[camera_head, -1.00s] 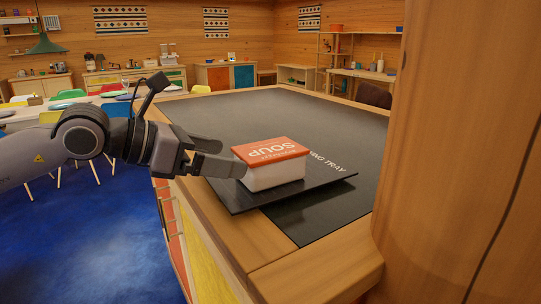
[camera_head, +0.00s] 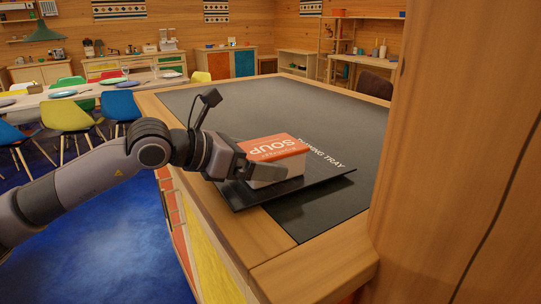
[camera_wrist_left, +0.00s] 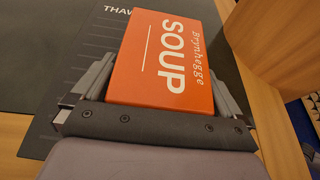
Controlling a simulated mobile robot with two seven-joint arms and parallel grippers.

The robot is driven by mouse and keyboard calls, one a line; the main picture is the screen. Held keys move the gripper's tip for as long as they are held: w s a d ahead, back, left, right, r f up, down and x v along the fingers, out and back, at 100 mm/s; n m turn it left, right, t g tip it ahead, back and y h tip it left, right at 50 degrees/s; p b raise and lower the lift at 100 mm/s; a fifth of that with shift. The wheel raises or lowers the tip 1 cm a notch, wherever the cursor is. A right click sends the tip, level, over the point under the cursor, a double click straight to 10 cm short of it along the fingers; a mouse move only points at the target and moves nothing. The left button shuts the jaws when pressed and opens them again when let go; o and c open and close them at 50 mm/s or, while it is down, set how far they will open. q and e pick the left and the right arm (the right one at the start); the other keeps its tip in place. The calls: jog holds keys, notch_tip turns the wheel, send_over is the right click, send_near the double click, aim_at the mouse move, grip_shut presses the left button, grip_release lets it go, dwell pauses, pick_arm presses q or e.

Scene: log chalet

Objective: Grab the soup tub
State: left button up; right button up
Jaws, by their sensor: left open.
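The soup tub (camera_head: 275,148) has an orange lid marked SOUP and pale sides. It sits on a dark thawing tray (camera_head: 318,184) on the counter. My left gripper (camera_head: 266,168) reaches in from the left at tub height; its near finger lies along the tub's front side. In the left wrist view the tub's orange lid (camera_wrist_left: 166,60) lies between my two open fingers (camera_wrist_left: 163,85), one on each side. Whether either finger touches the tub is unclear. In the head view the far finger is hidden. My right gripper is not in view.
The dark counter top (camera_head: 210,98) is bare behind the tray. A thick wooden post (camera_head: 455,150) stands close on the right. A dining table (camera_head: 100,88) with plates and coloured chairs is at the back left.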

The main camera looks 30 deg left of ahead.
pick_arm(q)
jog(key=shift+w+d+f, duration=0.25)
jog(key=shift+w+d, duration=0.1)
jog(key=shift+w, duration=0.1)
jog(key=c, duration=1)
jog(key=shift+r, duration=0.1)
jog(key=shift+c, duration=0.5)
